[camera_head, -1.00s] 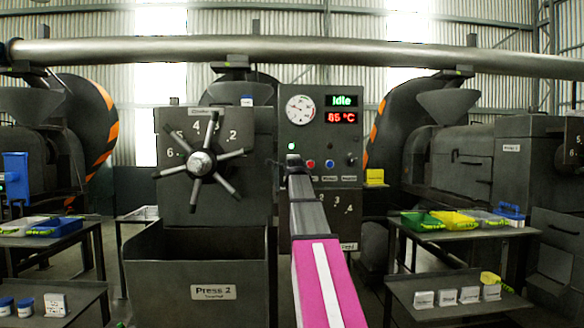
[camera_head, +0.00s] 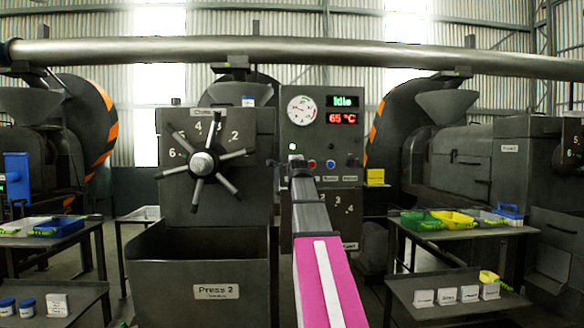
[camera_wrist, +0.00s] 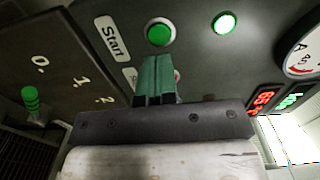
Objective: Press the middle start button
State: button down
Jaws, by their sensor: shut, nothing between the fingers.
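The middle press, Press 2, has a control panel (camera_head: 342,150) with a display (camera_head: 342,101) reading "Idle". In the wrist view a round green button (camera_wrist: 159,33) with a pale rim sits next to a "Start" label (camera_wrist: 112,38). My gripper (camera_wrist: 156,64) is shut and empty, with its green fingertips just below the green button in the picture. I cannot tell whether they touch the panel. In the head view my arm hides the start button and my fingertips. A lit green lamp (camera_head: 292,146) shows just above my arm; it also appears in the wrist view (camera_wrist: 224,23).
A red button (camera_head: 311,163) and a blue button (camera_head: 330,163) sit right of my arm. A dark spoked handwheel (camera_head: 202,163) sticks out to the left. A round gauge (camera_head: 301,110) is above. A green knob (camera_wrist: 30,97) stands beside a numbered scale.

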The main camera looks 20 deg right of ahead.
jog(key=v, duration=0.8)
jog(key=shift+s, duration=0.2)
dwell(0.3)
